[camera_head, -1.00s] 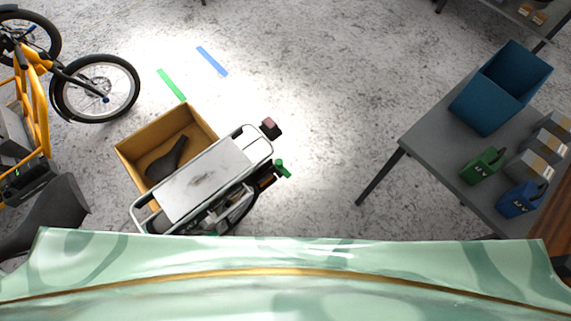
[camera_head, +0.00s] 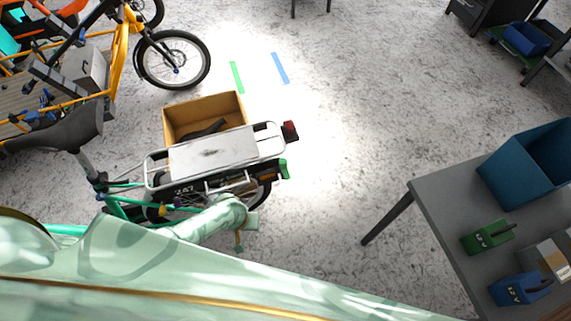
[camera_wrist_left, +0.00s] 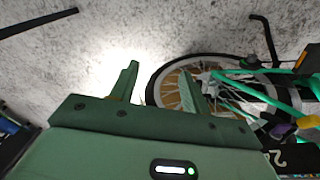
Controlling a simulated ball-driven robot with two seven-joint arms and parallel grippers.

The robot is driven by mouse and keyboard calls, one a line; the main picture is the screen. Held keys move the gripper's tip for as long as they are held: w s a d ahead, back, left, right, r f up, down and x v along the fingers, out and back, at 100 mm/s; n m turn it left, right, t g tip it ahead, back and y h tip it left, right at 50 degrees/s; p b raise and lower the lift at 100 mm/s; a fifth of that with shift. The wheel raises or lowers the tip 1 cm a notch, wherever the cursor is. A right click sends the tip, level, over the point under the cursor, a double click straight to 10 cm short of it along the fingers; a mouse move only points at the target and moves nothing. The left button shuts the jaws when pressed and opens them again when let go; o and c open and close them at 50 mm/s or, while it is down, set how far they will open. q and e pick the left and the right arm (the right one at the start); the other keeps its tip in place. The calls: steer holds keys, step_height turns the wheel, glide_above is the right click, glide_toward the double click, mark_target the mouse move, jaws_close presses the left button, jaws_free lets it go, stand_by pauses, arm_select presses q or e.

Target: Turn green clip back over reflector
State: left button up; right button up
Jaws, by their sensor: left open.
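A green clip (camera_head: 284,169) sticks out at the rear end of the silver-decked cargo bike rack (camera_head: 215,150) in the head view. A dark red reflector (camera_head: 290,131) sits just above it at the rack's corner; the two appear apart. My left gripper (camera_head: 243,235) is below the rack and to the left of the clip, beside the rear wheel. In the left wrist view the same gripper (camera_wrist_left: 158,88) is open and empty, with the spoked wheel (camera_wrist_left: 185,90) beyond its fingers. I cannot make out the clip or reflector there. My right gripper is not in view.
A cardboard box (camera_head: 203,110) with a dark saddle stands behind the rack. A grey table (camera_head: 440,205) with a blue bin (camera_head: 525,170) and green and blue battery packs is on the right. Floor between rack and table is clear. A yellow bike (camera_head: 125,50) is at upper left.

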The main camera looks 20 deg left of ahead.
mark_target(283, 161)
arm_select(q)
steer(key=w+d+r+n+g+b, duration=0.1)
steer(key=w+d+r+n, duration=0.15)
steer(key=w+r, duration=0.9)
steer(key=w+d+r+n+b, duration=0.2)
steer(key=w+d+r, duration=0.1)
steer(key=w+r, duration=0.8)
steer(key=shift+y, duration=0.3)
steer(key=f+b, duration=0.3)
steer(key=f, duration=0.1)
steer(key=f+b, duration=0.3)
steer(key=f, duration=0.2)
steer(key=s+f+b, duration=0.1)
steer(key=f+b, duration=0.2)
steer(key=f, duration=0.1)
steer(key=shift+d+f, duration=0.15)
steer(key=shift+d, duration=0.05)
steer(key=shift+f+b, duration=0.3)
steer(key=shift+f, duration=0.25)
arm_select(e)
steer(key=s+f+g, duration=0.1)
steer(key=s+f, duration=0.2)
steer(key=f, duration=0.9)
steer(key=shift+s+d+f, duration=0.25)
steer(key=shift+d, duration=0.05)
arm_select(q)
steer(key=shift+r, duration=0.1)
steer(key=c, duration=1)
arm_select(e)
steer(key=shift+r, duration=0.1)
